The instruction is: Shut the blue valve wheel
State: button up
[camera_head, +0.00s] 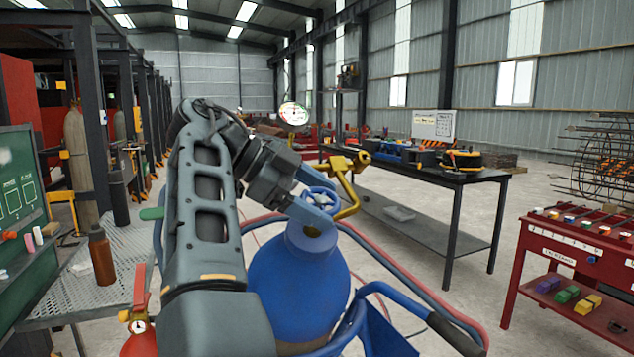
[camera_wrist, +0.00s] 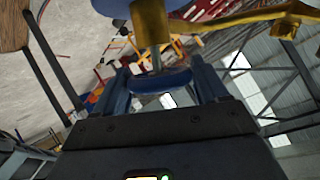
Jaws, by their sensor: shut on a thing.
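The blue valve wheel (camera_head: 319,199) sits on top of a blue gas cylinder (camera_head: 300,280), beside a brass valve fitting (camera_head: 345,172). My gripper (camera_head: 322,207) reaches it from the upper left, with its blue-grey fingers at the wheel. In the wrist view the wheel (camera_wrist: 160,83) lies between the two fingers of my gripper (camera_wrist: 164,85), which is shut on it. The valve stem (camera_wrist: 152,30) shows beyond the wheel. The far side of the wheel's rim is partly hidden by the fingers.
A pressure gauge (camera_head: 294,113) stands above the brass fitting. Red and blue hoses (camera_head: 400,270) curve around the cylinder on its blue cart (camera_head: 385,330). A dark workbench (camera_head: 440,172) stands behind, a red rack (camera_head: 570,260) at right. A mesh table (camera_head: 95,275) is at left.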

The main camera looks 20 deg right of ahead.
jog(key=m+g+y+p, duration=0.1)
jog(key=p, duration=0.1)
jog(key=r+m+g+y+p, duration=0.1)
jog(key=p, duration=0.2)
jog(key=shift+d, duration=0.1)
jog(key=shift+f+m+g+y+p, duration=0.25)
jog(key=shift+m+g+y+p, duration=0.25)
jog(key=shift+p, duration=0.6)
jog(key=shift+f+m+y+p, duration=0.25)
jog(key=shift+m+y+p, duration=0.05)
jog(key=shift+m+p, duration=0.1)
jog(key=o, duration=0.8)
jog(key=shift+s+d+r, duration=0.1)
jog(key=shift+o, duration=1)
